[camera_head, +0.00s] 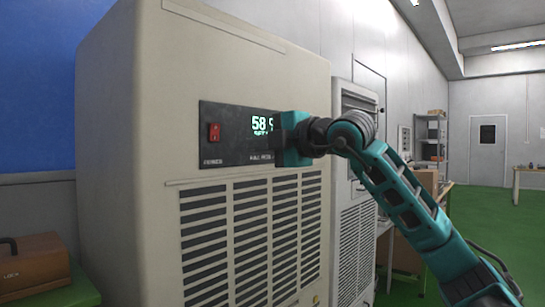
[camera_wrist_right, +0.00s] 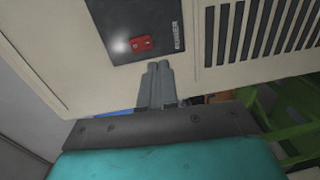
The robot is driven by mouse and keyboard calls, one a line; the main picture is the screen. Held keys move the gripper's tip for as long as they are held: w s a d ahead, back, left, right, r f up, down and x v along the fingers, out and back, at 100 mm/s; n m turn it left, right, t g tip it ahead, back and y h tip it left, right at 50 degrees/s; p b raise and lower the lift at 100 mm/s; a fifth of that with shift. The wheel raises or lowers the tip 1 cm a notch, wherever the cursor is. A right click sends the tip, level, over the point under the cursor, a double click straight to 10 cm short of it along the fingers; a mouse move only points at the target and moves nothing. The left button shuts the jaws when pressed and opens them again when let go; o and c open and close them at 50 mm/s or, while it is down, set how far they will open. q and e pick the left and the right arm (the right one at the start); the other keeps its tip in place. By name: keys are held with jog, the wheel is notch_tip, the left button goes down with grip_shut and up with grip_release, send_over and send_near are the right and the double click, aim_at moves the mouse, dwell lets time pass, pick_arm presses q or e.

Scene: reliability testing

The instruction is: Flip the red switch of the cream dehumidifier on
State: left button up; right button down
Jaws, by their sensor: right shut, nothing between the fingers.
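The cream dehumidifier (camera_head: 150,150) stands in the left and middle of the head view. Its dark control panel (camera_head: 235,150) carries a red switch (camera_head: 214,132) at the left and a lit green display (camera_head: 261,124). My right gripper (camera_head: 279,138) is in front of the panel's right part and covers the display's right edge. In the right wrist view its two fingers (camera_wrist_right: 158,68) are shut and empty, close to the red switch (camera_wrist_right: 141,43). A gap to the panel (camera_wrist_right: 140,25) cannot be judged. The switch's position is too small to tell. My left gripper is out of view.
Vent slats (camera_head: 250,240) fill the dehumidifier's lower front. A white cabinet (camera_head: 352,230) stands just right of it. A brown case (camera_head: 32,262) sits on a green surface at lower left. Green floor (camera_head: 500,215) is open at the right.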

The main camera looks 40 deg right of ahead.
jog(key=s+b, duration=0.1)
jog(key=s, duration=0.2)
jog(key=shift+s+f, duration=0.1)
jog(key=shift+s, duration=0.05)
dwell(0.5)
